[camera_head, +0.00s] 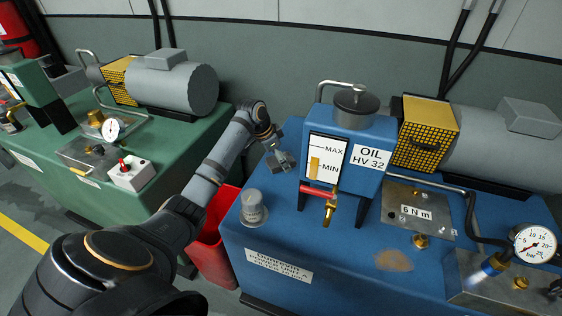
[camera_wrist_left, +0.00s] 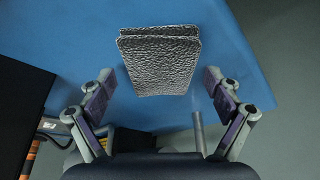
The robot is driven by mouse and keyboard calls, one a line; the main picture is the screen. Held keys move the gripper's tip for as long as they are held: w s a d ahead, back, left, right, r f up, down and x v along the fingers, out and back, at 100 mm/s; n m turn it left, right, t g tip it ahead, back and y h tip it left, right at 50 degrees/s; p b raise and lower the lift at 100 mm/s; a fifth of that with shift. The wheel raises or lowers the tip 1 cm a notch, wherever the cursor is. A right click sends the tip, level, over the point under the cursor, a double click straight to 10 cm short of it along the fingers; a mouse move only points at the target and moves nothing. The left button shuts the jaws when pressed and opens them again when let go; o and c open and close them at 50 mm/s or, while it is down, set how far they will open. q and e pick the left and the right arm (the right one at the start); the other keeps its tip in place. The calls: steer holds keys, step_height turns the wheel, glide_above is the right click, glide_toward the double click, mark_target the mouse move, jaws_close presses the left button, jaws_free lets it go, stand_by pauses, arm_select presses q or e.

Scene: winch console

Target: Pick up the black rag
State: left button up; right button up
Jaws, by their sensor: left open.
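The black rag (camera_wrist_left: 160,65) lies folded on the blue console top in the left wrist view, dark grey and rough-textured, with its layers showing at the far edge. My left gripper (camera_wrist_left: 163,97) is open, with one finger on each side of the rag's near end. I see no finger touching the rag. In the head view my left gripper (camera_head: 279,153) is over the back left of the blue console, beside the oil tank. I cannot make out the rag clearly there. My right gripper is not in view.
The blue oil tank (camera_head: 343,164) stands just right of my left gripper. A clear-capped fitting (camera_head: 253,207) is on the near left corner of the blue console (camera_head: 320,235). A red bin (camera_head: 211,262) stands between it and the green console (camera_head: 165,160).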

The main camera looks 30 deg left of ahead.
arm_select(q)
steer(key=shift+f, duration=0.1)
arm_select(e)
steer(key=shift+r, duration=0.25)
arm_select(q)
steer(key=c, duration=1.3)
steer(key=shift+f+b, duration=0.1)
steer(key=shift+b, duration=0.2)
step_height(320, 180, up, 11)
steer(key=p, duration=0.2)
steer(key=shift+f, duration=0.15)
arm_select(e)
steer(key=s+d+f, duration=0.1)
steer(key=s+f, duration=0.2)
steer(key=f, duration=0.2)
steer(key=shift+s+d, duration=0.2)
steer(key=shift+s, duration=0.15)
